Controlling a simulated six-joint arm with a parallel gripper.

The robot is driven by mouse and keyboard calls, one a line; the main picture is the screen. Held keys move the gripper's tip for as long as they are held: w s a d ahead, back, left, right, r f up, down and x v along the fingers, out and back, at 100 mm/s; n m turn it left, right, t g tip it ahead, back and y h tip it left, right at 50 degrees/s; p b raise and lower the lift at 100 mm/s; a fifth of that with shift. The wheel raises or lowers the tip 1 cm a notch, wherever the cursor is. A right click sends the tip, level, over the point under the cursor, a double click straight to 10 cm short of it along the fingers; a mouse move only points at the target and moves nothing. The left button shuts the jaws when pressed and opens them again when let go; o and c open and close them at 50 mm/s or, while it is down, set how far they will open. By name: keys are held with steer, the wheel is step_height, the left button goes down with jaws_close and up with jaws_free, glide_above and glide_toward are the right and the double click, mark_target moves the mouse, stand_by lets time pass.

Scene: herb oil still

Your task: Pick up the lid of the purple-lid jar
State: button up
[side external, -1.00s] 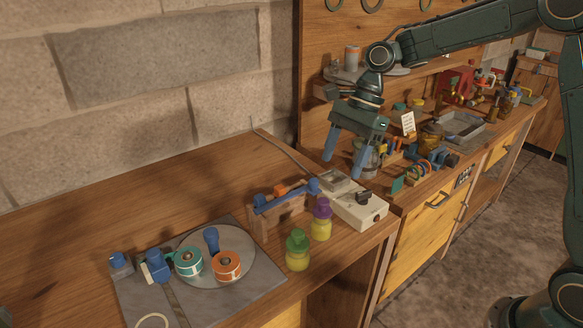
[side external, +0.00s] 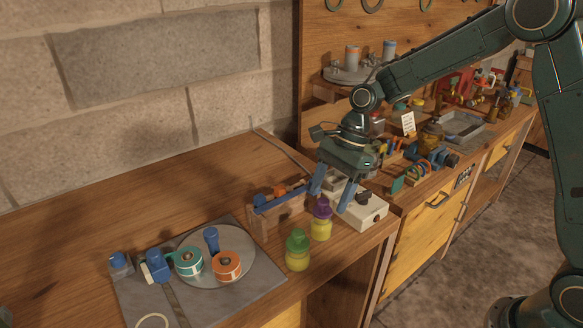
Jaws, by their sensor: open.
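The purple-lid jar (side external: 321,227) stands upright near the front edge of the table, with a yellow body. Its purple lid (side external: 322,207) is on top of it. My gripper (side external: 331,202) is open, with its two blue fingers pointing down around the height of the lid. One finger is to the left of and behind the lid, the other to its right. I cannot tell whether either finger touches the lid. Nothing shows between the fingers apart from the lid area.
A green-lid jar (side external: 297,251) stands close by at the front left. A wooden rack with a blue bar (side external: 280,199) is behind left. A white box (side external: 366,212) is just right. A grey mat (side external: 140,301) with a round plate and tape rolls lies left.

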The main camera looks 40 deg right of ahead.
mark_target(323, 208)
steer(key=shift+x, duration=1.5)
steer(key=shift+c, duration=0.4)
steer(key=c, duration=1)
